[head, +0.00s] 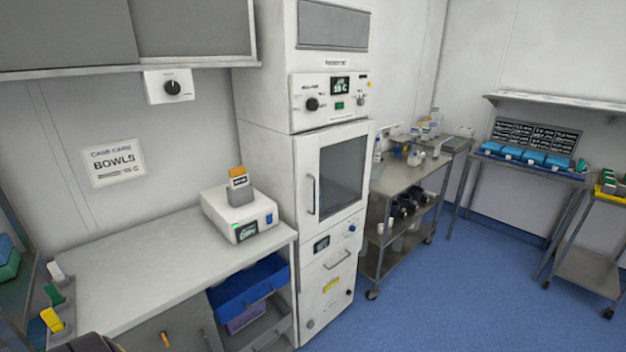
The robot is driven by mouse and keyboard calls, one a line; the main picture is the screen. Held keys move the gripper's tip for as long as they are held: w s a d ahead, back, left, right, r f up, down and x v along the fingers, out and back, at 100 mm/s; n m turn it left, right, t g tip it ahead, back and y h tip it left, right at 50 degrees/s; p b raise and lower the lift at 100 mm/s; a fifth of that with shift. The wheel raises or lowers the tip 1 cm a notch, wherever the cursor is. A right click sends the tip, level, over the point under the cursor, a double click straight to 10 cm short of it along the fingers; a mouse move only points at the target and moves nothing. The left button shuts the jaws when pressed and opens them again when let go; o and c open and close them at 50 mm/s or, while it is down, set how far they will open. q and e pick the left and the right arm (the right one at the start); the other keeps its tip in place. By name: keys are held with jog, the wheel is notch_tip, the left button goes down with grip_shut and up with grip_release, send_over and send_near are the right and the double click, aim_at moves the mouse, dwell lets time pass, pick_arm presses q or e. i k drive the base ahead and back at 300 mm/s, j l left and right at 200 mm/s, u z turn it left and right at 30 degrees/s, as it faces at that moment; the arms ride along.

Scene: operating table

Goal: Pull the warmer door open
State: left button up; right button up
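The warmer (268,160) is a tall white cabinet standing in the middle of the head view. Its door (357,213) has a white frame around a dark glass window (343,160) and looks shut. A vertical bar handle (311,194) is on the door's left side. Above the door is a control panel (325,116) with a knob and a small lit display. Neither of my grippers is in view, and nothing touches the handle.
A white counter (130,255) with a small white device (239,214) stands left of the warmer. Below it, a blue bin (247,287) sits near the warmer's lower left. A metal cart (405,180) stands close on the right. Blue floor (430,300) is clear in front.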

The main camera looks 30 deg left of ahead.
aim_at(307, 147)
jog(key=u, duration=0.9)
jog(key=k+l+u, duration=0.1)
jog(key=k+l, duration=0.15)
